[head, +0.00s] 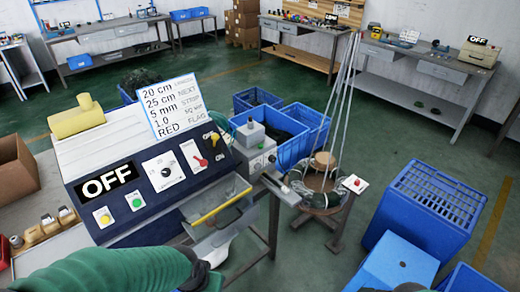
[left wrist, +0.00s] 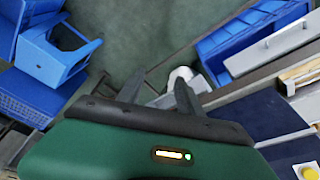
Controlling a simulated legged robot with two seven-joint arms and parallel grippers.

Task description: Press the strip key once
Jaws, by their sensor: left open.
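The machine's sloping dark blue panel (head: 150,215) stands at the left of the head view with an OFF display (head: 106,182). It carries a yellow button (head: 103,216), a green button (head: 135,200), a white dial (head: 162,171), a red lever (head: 198,158) and a small yellow knob (head: 214,138). I cannot read which is the strip key. My left gripper (left wrist: 158,92) is open, its two dark fingers apart and nothing held. The panel's yellow button (left wrist: 308,172) shows at the lower right of the left wrist view. My right gripper is not in view.
A sign (head: 175,103) with lengths and a strip entry stands atop the machine. A tray with a yellow bar (head: 221,206) juts from its front. Blue crates (head: 425,208) stand at right, and a cable spool stand (head: 322,190) is nearer the middle.

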